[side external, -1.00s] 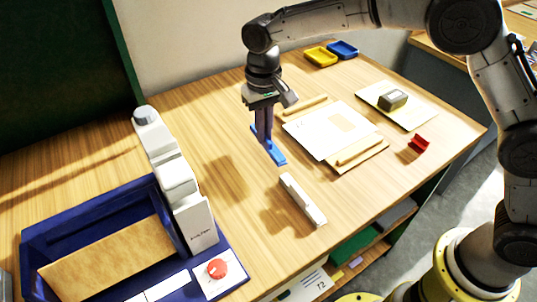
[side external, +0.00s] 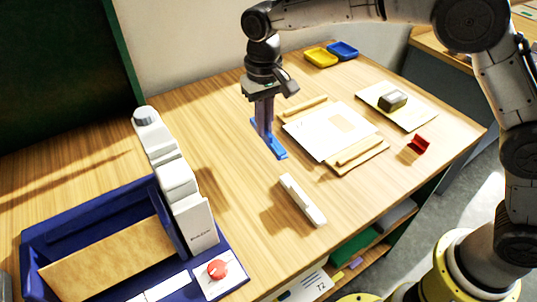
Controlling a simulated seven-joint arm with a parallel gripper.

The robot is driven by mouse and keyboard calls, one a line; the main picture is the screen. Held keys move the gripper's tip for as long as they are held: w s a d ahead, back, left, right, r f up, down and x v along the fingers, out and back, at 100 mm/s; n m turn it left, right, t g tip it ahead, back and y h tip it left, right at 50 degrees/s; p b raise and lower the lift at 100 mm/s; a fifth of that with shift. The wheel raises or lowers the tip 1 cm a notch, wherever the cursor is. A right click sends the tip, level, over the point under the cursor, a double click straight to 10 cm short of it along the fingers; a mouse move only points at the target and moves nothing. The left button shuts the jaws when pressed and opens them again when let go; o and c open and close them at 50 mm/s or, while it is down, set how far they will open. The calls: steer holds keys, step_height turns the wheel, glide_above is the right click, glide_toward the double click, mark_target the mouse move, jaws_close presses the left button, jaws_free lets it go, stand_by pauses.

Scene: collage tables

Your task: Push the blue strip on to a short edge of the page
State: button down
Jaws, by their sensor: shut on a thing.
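The blue strip (side external: 277,149) is low at the table, beside the left short edge of the white page (side external: 318,132). My gripper (side external: 265,132) points down and is shut on the strip near its middle. A small gap of wood seems to show between strip and page. The page lies on a tan board (side external: 372,157), with a wooden bar (side external: 359,150) along its near right side and another wooden bar (side external: 305,107) at its far side. The strip's underside is hidden, so I cannot tell whether it touches the table.
A white block (side external: 302,201) lies in front of the strip. A blue machine (side external: 30,240) with a red knob (side external: 217,269) stands at left. Yellow (side external: 320,57) and blue (side external: 343,50) trays stand behind.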

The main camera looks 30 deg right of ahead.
steer(key=s+d+r+n, duration=0.1)
steer(key=d, duration=0.5)
steer(key=shift+s+f, duration=0.1)
steer(key=shift+f, duration=2.75)
steer(key=shift+f, duration=0.5)
steer(key=shift+d, duration=1.4)
stand_by(0.7)
steer(key=c, duration=0.9)
jaws_free()
step_height(320, 180, up, 7)
